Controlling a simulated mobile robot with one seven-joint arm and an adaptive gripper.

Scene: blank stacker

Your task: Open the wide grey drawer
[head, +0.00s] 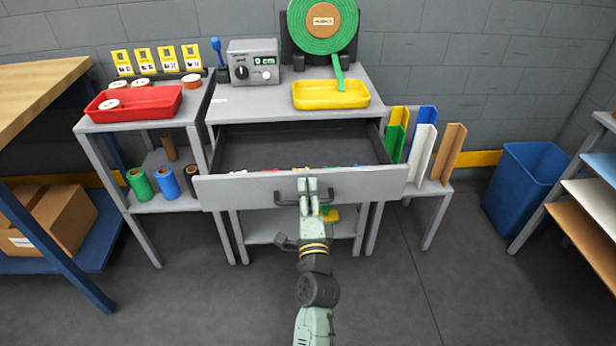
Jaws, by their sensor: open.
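The wide grey drawer (228,190) stands pulled out from the grey bench (215,113) in the middle of the head view. Its dark interior shows, with several small coloured items along the inside of its front. A dark handle (368,196) runs across the middle of the drawer front. My gripper (308,186) is open at the handle's middle, with its pale fingers in front of the drawer front. My gripper hides part of the handle, and I cannot tell whether the fingers touch it.
A yellow tray (331,94) and a grey device (253,62) stand on the bench top. A red tray (134,103) is on the left stand. Coloured profiles (421,150) stand at the right, with a blue bin (524,185) beyond. The floor in front is clear.

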